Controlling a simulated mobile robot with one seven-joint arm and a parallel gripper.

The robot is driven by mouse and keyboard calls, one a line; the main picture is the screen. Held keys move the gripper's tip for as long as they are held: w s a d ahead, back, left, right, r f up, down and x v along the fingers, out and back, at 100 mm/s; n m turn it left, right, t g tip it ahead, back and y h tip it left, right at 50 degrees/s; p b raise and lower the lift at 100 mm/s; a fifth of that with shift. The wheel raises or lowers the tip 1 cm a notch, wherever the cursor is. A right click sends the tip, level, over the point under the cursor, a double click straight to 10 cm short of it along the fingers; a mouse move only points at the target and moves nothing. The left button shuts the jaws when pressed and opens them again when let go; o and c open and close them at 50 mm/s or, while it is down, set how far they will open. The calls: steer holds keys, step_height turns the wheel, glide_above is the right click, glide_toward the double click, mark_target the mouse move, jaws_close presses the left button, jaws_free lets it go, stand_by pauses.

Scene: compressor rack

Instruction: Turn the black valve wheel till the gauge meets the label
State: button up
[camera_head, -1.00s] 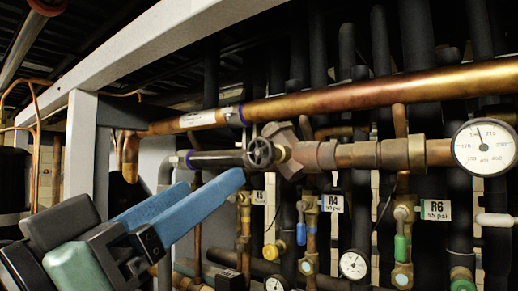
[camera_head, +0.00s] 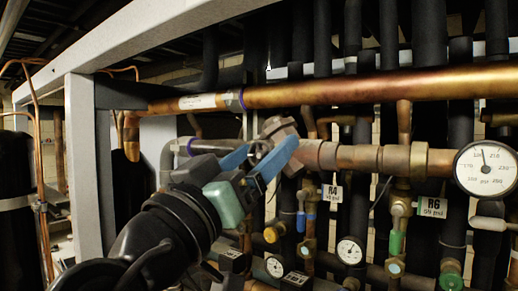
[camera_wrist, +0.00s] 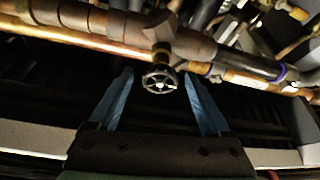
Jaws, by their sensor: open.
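The black valve wheel (camera_wrist: 159,79) is a small spoked handwheel on a brass stem; in the head view it is mostly hidden by the blue fingers. My gripper (camera_head: 268,150) is open, its fingers pointing at the wheel. In the wrist view the gripper (camera_wrist: 159,95) has one finger on each side of the wheel, with visible gaps; contact cannot be told. The large white gauge (camera_head: 485,168) at right has its needle pointing nearly straight up, slightly left. Labels R4 (camera_head: 332,193) and R6 (camera_head: 432,207) hang below the pipe; R6 carries a psi figure too small to read surely.
A copper pipe (camera_head: 370,88) runs across above the valve. A grey frame post (camera_head: 83,165) and beam stand at left. Small gauges (camera_head: 349,250), green and yellow-handled valves and black insulated pipes crowd the area below and behind.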

jaws_close()
steer(key=shift+n, duration=0.7)
steer(key=n+y+p, duration=0.2)
steer(key=n+y, duration=0.1)
steer(key=n, duration=0.2)
steer(key=shift+r+t, duration=0.15)
steer(key=shift+t, duration=0.15)
steer(key=shift+a+n+y+p, duration=0.1)
steer(key=shift+n+y+p, duration=0.55)
steer(key=shift+n, duration=0.7)
steer(key=shift+n+y+p, duration=0.6)
steer(key=shift+n+y, duration=0.05)
steer(key=shift+n, duration=0.7)
steer(key=shift+f, duration=0.2)
jaws_free()
steer(key=shift+s, duration=0.1)
